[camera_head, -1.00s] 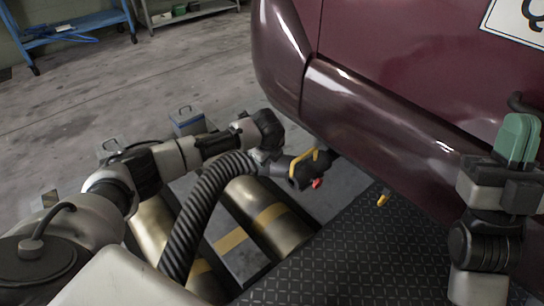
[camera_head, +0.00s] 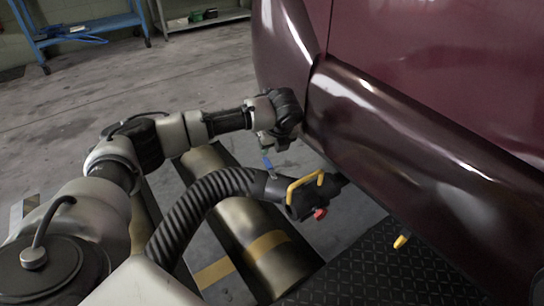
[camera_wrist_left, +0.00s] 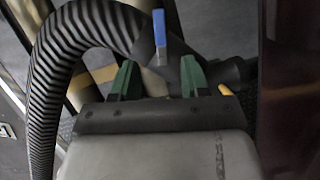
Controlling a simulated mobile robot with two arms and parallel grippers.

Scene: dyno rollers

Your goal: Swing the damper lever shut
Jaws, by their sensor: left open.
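The damper lever appears to be the blue-handled lever (camera_head: 267,163), just below my left gripper (camera_head: 277,142) in the head view. In the left wrist view the blue handle (camera_wrist_left: 160,28) stands upright, ahead of and between the two green fingers of my open left gripper (camera_wrist_left: 159,80). I see no contact between fingers and lever. The ribbed black hose (camera_head: 205,198) runs to a black nozzle (camera_head: 308,200) with a yellow grab handle and a red knob, below the gripper. The lever's base is partly hidden. My right gripper is out of view.
A maroon car body (camera_head: 400,120) stands close to the right of my left gripper. Metal rollers (camera_head: 245,230) lie below the hose. A black tread plate (camera_head: 350,270) with a yellow-tipped part (camera_head: 402,241) is at lower right. Open floor lies at left, before a blue rack (camera_head: 85,28).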

